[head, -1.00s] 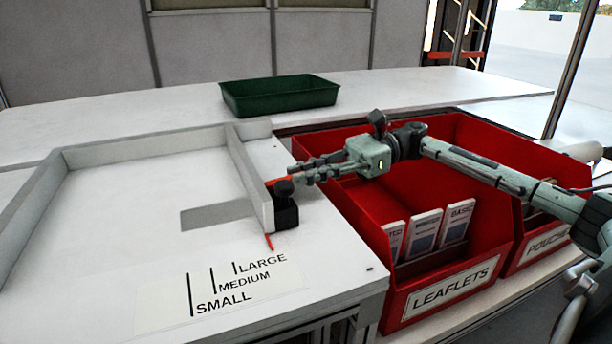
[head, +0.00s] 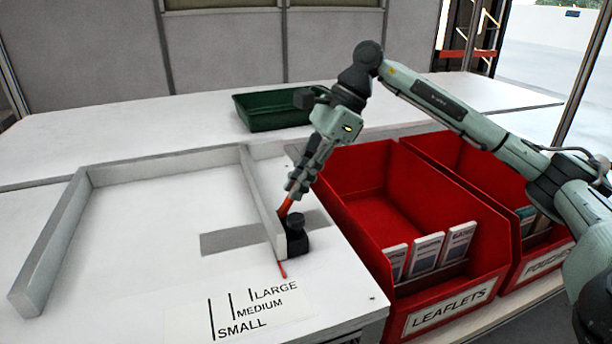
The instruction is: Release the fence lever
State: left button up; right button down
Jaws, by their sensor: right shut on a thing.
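The red fence lever (head: 286,207) stands up at a tilt from the black clamp block (head: 297,240) at the near end of the fence. The fence (head: 261,203) is a pale grey bar on the white table, with a red pointer (head: 282,269) at its foot. My right gripper (head: 290,197) reaches down from the upper right and is shut on the lever's upper part, its fingers hiding the lever's tip. My left gripper is out of view.
A size label (head: 240,312) reading SMALL, MEDIUM and LARGE lies in front of the fence. A red LEAFLETS bin (head: 400,325) and another red bin (head: 545,262) stand to the right. A green tray (head: 262,118) sits behind.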

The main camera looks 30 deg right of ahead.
jog(key=shift+w+a+r+g+h, duration=0.2)
jog(key=shift+a+h, duration=0.4)
jog(key=shift+h, duration=0.4)
jog(key=shift+w+a+r+g+h, duration=0.1)
jog(key=shift+a+r+g+h, duration=0.1)
jog(key=shift+a+h, duration=0.6)
jog(key=shift+d+h, duration=0.2)
jog(key=shift+h, duration=0.1)
jog(key=c, duration=1.5)
grip_release()
jog(key=shift+c, duration=0.2)
notch_tip(320, 180, up, 12)
jog(key=d, duration=0.1)
jog(key=shift+s+d, duration=0.2)
jog(key=shift+d, duration=0.2)
jog(key=shift+f, duration=0.15)
